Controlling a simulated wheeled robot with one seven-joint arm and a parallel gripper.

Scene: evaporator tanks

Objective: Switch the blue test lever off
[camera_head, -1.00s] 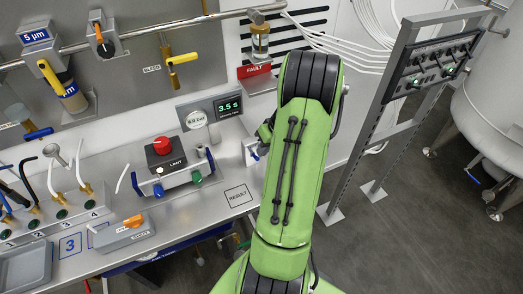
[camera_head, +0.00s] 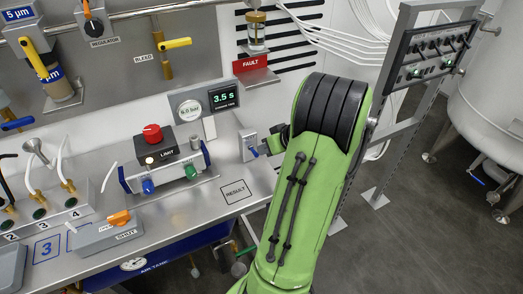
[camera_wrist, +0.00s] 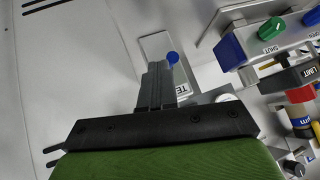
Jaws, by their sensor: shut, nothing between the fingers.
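The blue test lever (camera_head: 256,152) is on a small grey wall plate (camera_head: 246,143), just left of my arm in the head view. In the wrist view its round blue end (camera_wrist: 172,57) shows beside the tips of my gripper, over a pale plate (camera_wrist: 183,80) with a partly hidden "TE" label. My gripper (camera_wrist: 158,66) is shut and empty, its fingers together just left of the blue end. I cannot tell whether they touch. The fingers hide part of the lever and plate. In the head view my green arm hides most of the gripper.
A control box with a red knob (camera_head: 152,133), blue and green knobs stands left on the steel bench. A display reading 3.5 s (camera_head: 223,99) is above it. A switch panel (camera_head: 431,53) stands right.

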